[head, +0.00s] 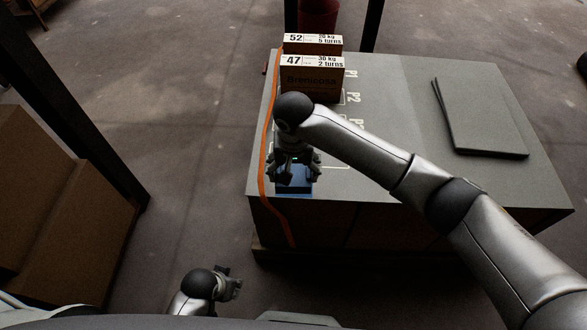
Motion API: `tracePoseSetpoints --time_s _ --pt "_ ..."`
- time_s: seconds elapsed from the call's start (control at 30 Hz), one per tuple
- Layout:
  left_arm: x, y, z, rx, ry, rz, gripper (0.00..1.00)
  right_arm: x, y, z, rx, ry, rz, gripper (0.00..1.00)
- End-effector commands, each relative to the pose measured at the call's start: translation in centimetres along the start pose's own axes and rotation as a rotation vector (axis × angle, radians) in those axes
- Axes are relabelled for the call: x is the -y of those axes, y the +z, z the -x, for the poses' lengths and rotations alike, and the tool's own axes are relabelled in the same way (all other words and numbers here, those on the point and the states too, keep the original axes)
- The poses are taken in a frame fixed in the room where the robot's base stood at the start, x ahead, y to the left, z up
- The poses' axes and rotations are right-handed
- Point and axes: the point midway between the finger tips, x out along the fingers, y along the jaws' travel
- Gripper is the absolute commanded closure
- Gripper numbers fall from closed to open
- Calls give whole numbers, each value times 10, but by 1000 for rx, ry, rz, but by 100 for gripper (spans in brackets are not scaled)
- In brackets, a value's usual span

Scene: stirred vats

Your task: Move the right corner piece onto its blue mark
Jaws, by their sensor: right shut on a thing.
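My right gripper (293,176) reaches in from the right, points down at the near left corner of the grey-topped load and is shut on the corner piece. The piece is mostly hidden by the fingers, so its shape and whether it touches the top cannot be told. A blue patch (307,189), which looks like the blue mark, shows beneath and around the fingertips at the near edge. My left gripper (230,284) is low at the bottom of the head view, away from the load, empty, with its fingers apart.
An orange strap (263,165) runs along the load's left edge and hangs down the front. Boxes labelled 47 (312,80) and 52 (313,43) stand at the back left. A dark folded sheet (480,118) lies at the right. Brown boxes (70,235) stand at the far left.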

Motion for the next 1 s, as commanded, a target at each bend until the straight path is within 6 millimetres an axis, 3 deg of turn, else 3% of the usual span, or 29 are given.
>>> tracePoseSetpoints --time_s 1.0 --pt "5 -30 96 -54 -9 9 65 0 3 -22 0 1 -1 46"
